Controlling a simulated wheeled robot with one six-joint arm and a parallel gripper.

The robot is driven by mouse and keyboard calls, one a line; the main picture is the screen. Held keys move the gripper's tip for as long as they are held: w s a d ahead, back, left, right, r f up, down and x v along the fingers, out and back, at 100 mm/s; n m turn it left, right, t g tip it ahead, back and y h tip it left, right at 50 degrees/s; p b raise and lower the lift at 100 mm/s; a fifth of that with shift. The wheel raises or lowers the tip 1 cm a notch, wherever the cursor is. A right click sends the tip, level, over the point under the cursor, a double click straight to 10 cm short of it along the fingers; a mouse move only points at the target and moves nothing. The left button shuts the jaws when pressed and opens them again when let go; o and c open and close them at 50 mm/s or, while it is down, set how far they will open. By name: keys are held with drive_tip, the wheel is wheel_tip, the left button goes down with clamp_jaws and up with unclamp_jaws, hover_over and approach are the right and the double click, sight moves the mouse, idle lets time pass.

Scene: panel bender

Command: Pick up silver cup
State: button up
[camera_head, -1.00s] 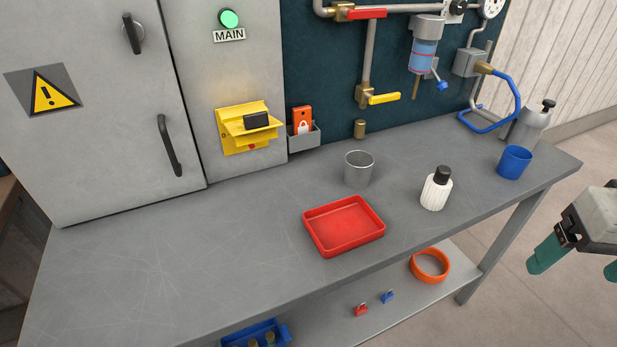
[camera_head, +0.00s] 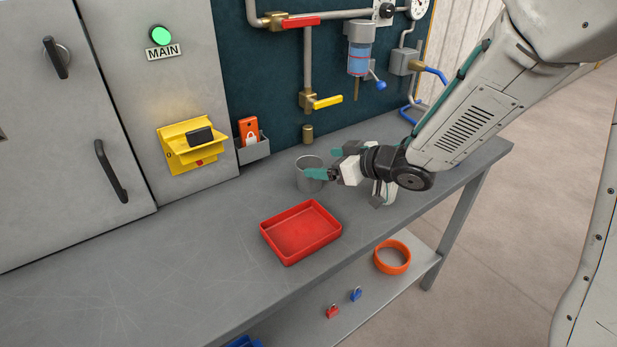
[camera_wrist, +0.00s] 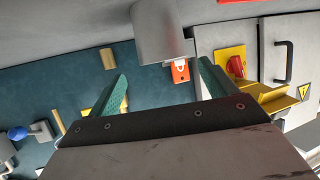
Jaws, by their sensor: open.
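The silver cup (camera_head: 308,174) stands upright on the grey bench, behind the red tray. In the wrist view the cup (camera_wrist: 160,32) shows at the top, ahead of and between the two green fingers. My gripper (camera_head: 325,163) is open, with its green fingertips at the cup's right side. One fingertip overlaps the cup in the head view. In the wrist view my gripper (camera_wrist: 165,85) has its fingers spread wide with nothing between them. I cannot tell whether a finger touches the cup.
The red tray (camera_head: 266,238) sits in front of the cup. A white bottle (camera_head: 384,192) is partly hidden behind my wrist. A grey holder with an orange tag (camera_head: 249,131) and a yellow bracket (camera_head: 190,158) are on the wall behind. The bench's left side is clear.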

sight(300, 166)
drive_tip(key=x, duration=0.5)
drive_tip(key=f+x, duration=0.1)
drive_tip(key=x, duration=0.1)
drive_tip(key=shift+s+a, duration=0.15)
drive_tip(key=shift+a, duration=0.2)
drive_tip(key=c, duration=1)
